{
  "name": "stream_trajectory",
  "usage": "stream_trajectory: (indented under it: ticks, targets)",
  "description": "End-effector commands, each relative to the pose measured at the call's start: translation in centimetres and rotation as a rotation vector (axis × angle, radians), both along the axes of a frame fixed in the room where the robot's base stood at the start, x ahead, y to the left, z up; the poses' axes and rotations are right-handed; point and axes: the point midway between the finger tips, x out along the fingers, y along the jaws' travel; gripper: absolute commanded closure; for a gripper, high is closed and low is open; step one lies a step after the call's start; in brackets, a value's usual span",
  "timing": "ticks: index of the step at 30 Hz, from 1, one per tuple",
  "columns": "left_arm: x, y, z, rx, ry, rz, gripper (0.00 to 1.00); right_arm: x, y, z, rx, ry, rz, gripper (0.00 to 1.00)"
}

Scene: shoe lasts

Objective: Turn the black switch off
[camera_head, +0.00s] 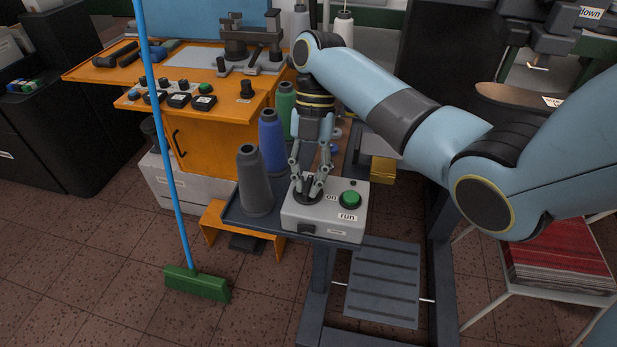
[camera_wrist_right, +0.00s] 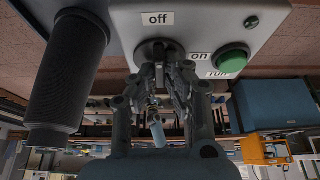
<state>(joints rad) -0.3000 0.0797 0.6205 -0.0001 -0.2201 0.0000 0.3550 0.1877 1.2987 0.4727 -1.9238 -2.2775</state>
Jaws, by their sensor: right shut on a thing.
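A light grey control box (camera_head: 333,228) stands on a small blue-grey table. It carries a black rotary switch (camera_head: 305,195), a green button marked "run" (camera_head: 350,198) and an "on" label. In the right wrist view, the switch (camera_wrist_right: 151,48) sits below an "off" label (camera_wrist_right: 157,18), with the "on" label (camera_wrist_right: 200,56) to its right. My right gripper (camera_head: 310,190) comes down from above, shut on the switch's knob. The fingers hide much of the knob, so I cannot tell where it points. My left gripper is not in view.
Grey (camera_head: 255,182), blue (camera_head: 272,142) and green (camera_head: 286,108) thread cones stand left of and behind the box. A blue-handled broom (camera_head: 195,283) stands on the tiled floor. An orange bench (camera_head: 213,116) with tools is behind. Red sheets (camera_head: 555,258) lie at right.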

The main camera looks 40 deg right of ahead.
Motion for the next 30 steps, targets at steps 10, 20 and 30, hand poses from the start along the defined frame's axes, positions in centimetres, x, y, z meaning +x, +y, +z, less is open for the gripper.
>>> stream_trajectory:
  ticks: [10, 20, 30]
  targets:
    - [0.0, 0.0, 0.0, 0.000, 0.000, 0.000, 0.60, 0.1, 0.0, 0.0, 0.000, -0.003, 0.001, 0.82]
    - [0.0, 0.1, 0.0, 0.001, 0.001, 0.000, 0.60, 0.0, 0.0, 0.0, 0.000, -0.002, 0.001, 0.66]
    - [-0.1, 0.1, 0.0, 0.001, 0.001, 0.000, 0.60, 1.5, -1.6, 3.0, -0.003, -0.003, -0.002, 0.66]
